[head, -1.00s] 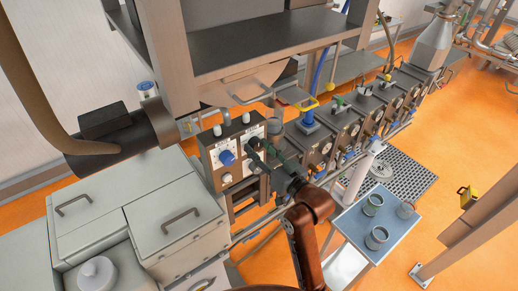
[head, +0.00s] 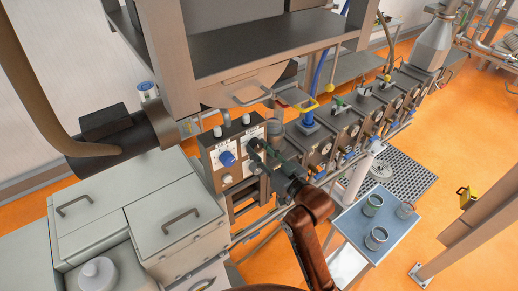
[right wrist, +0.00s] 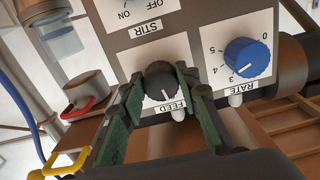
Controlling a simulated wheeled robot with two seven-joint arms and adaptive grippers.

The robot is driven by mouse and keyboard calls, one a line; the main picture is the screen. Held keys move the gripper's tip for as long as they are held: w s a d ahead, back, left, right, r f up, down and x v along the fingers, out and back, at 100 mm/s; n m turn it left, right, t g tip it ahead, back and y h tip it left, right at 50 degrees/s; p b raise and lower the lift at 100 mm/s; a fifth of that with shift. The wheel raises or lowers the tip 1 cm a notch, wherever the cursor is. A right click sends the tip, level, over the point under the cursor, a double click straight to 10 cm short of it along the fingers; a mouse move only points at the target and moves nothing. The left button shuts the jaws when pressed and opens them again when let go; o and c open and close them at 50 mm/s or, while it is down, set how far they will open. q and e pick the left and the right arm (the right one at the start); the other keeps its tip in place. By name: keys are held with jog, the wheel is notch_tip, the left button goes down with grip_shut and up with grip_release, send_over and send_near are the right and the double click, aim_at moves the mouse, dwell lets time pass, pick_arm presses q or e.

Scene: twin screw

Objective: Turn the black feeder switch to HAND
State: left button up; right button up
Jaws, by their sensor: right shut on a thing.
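The black feeder switch (right wrist: 162,80) is a round knob with a white pointer line, on a white plate labelled FEED in the right wrist view. That view shows the panel upside down, and the pointer line faces the FEED label. My right gripper (right wrist: 160,88) has its green fingers on both sides of the knob and is shut on it. The fingers cover much of the plate, so I cannot read any position marks. In the head view my right gripper (head: 257,151) reaches the panel's right side and hides the switch. My left gripper is not in view.
The blue RATE knob (right wrist: 248,57) sits close beside the switch, and it also shows in the head view (head: 227,159). The STIR plate (right wrist: 144,27) is at the top of the right wrist view. A yellow handle (right wrist: 66,163) and a red-rimmed part (right wrist: 82,95) are at left.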

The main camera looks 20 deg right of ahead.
jog(key=n+p, duration=0.2)
jog(key=n, duration=0.3)
jog(key=shift+d+n, duration=0.1)
jog(key=shift+n, duration=0.2)
jog(key=shift+n+p, duration=0.8)
jog(key=shift+n, duration=1.4)
jog(key=shift+d, duration=0.1)
jog(key=o, duration=1.2)
jog(key=shift+c, duration=0.2)
jog(key=shift+s, duration=0.15)
jog(key=v, duration=0.7)
jog(key=shift+r, duration=0.1)
